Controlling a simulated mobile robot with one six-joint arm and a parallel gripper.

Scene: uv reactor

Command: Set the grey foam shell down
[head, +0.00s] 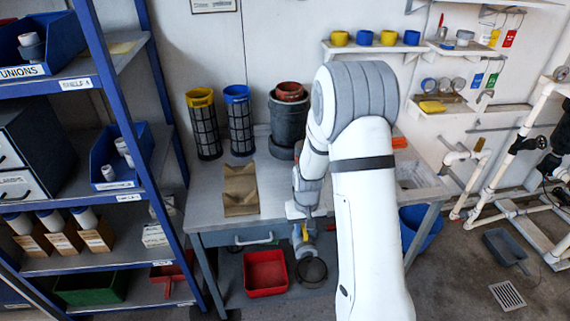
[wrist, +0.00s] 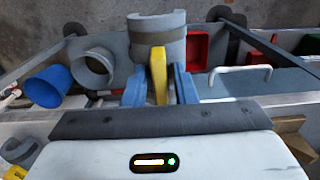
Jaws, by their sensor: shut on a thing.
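The grey foam shell (wrist: 157,24) is a half-round piece with a yellow tab (wrist: 158,70) on it. My gripper (wrist: 158,80) has its two blue fingers shut on that yellow tab, and the shell sits beyond the fingertips. In the head view the shell (head: 307,251) hangs below my gripper (head: 303,232), in front of the workbench's front edge. My arm hides part of the bench and the area right of the gripper. Whether the shell touches anything is not clear.
The workbench (head: 208,208) carries a brown folded sheet (head: 240,188), two mesh filters and a dark pot. A red bin (head: 265,272), a dark open ring (head: 311,271) and a blue bucket (head: 421,227) are low down near the bench. A blue shelf rack (head: 118,85) stands left.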

